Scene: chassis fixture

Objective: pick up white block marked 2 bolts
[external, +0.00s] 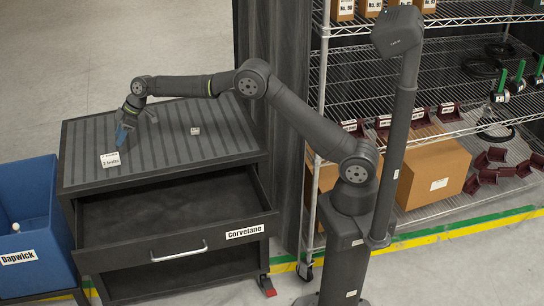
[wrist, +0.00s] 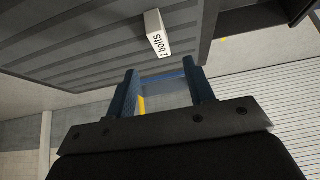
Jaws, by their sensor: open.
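The white block marked 2 bolts (external: 110,160) sits on the ribbed grey top of the cabinet, near its front left. In the wrist view the block (wrist: 157,35) shows its lettered face just beyond the fingertips. My gripper (external: 122,137) is just above and behind the block in the external view, with its blue fingers pointing down. In the wrist view my gripper (wrist: 161,70) is open, with nothing between its fingers. The block appears apart from both fingers.
A small pale block (external: 195,131) lies farther right on the cabinet top. The cabinet's drawer, labelled Corvelane (external: 245,232), is open. A wire shelf (external: 470,75) holds boxes and parts at right.

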